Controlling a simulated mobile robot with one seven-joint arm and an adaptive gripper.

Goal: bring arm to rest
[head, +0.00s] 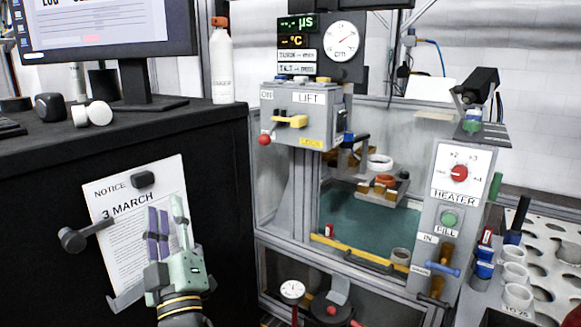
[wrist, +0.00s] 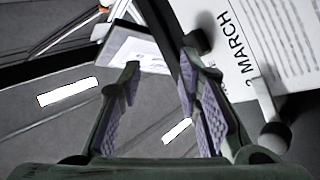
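My gripper (head: 168,228) is at the lower left of the head view, pointing up in front of the black cabinet (head: 215,160) and the notice sheet (head: 125,195). In the wrist view my gripper (wrist: 160,85) has its two purple-padded fingers spread apart with nothing between them. The notice reads "3 MARCH" and shows at the right of the wrist view (wrist: 262,50). A black clip sits at its top edge. Whether a finger touches the notice cannot be told.
A black knob (head: 73,239) sticks out left of the notice. To the right stands a framed tank (head: 375,225) with a LIFT box (head: 300,115) and a HEATER panel (head: 455,190). A white rack (head: 545,250) with cups is at far right. A monitor and bottle (head: 221,65) stand on the cabinet.

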